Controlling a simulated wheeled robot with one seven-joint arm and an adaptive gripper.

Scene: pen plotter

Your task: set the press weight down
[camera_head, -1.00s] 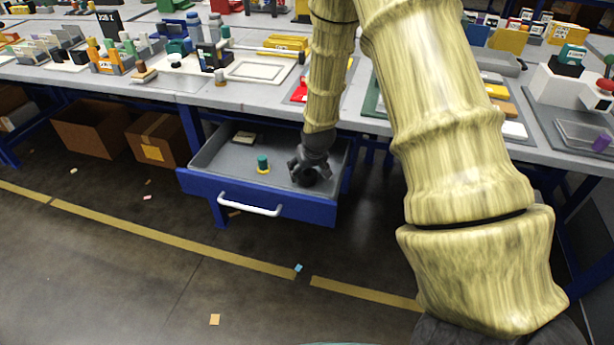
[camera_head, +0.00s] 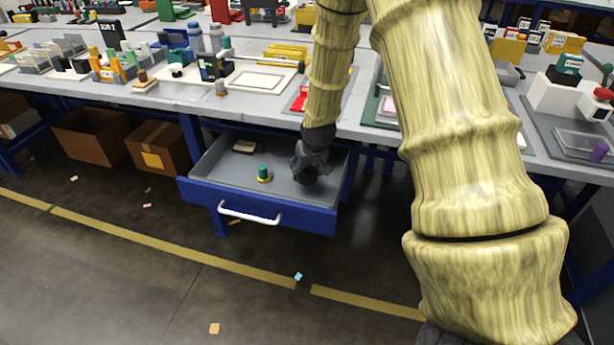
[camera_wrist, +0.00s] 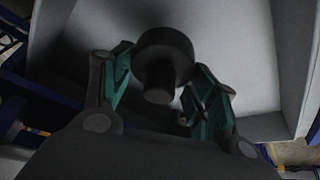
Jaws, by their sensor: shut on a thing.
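The press weight (camera_wrist: 165,52) is a dark, round, stepped cylinder between my gripper's green-padded fingers in the wrist view. My gripper (camera_head: 311,172) is shut on it, above the right part of the open blue drawer (camera_head: 262,205). In the head view the weight blends with the dark gripper and cannot be told apart clearly. The grey drawer floor lies beneath it; whether the weight touches it cannot be told.
A green knob piece with a yellow base (camera_head: 263,172) stands in the drawer, left of my gripper. A small dark item (camera_head: 245,147) lies at the back. The drawer floor's left side is clear. The crowded grey bench top (camera_head: 262,102) is above and behind.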

